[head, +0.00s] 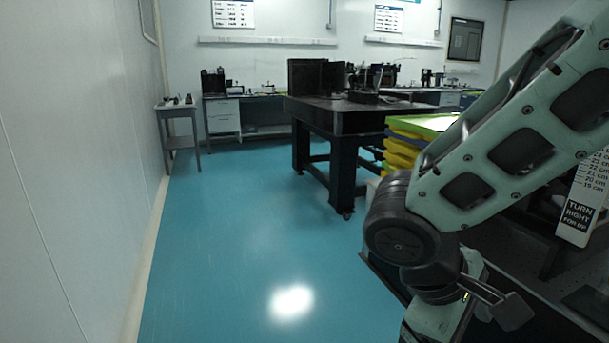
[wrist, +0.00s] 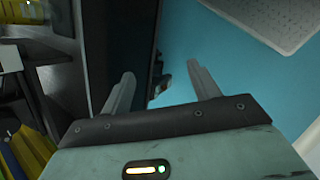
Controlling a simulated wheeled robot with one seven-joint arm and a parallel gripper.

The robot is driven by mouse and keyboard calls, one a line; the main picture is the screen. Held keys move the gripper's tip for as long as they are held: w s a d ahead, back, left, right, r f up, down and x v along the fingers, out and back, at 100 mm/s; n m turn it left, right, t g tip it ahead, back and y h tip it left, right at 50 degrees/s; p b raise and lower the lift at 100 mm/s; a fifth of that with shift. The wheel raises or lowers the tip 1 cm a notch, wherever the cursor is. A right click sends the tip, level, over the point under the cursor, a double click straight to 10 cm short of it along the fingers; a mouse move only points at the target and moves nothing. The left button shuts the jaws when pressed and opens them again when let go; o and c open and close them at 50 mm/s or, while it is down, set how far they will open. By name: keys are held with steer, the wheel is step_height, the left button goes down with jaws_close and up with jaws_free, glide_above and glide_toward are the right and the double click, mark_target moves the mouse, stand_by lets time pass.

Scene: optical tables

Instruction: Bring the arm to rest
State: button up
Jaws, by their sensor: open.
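My arm reaches in from the right side of the head view, a pale green link sloping down to a dark joint. Its lower end is at the bottom right, close to a dark surface. My gripper (wrist: 160,70) shows in the wrist view with its two grey fingers spread apart and nothing between them. Behind the fingers are a dark upright edge and blue floor. I cannot tell from these frames whether the arm touches anything.
A black optical table (head: 340,118) stands ahead, with stacked yellow and blue trays (head: 402,152) right of it, partly behind my arm. A small side table (head: 178,108) stands by the left wall. The blue floor (head: 240,220) is open on the left. A perforated pale panel (wrist: 270,20) shows in the wrist view.

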steer(key=s+a+y, duration=0.7)
steer(key=s, duration=0.2)
step_height(320, 180, up, 19)
steer(key=p, duration=2)
steer(key=shift+w+a, duration=0.15)
steer(key=shift+a, duration=0.05)
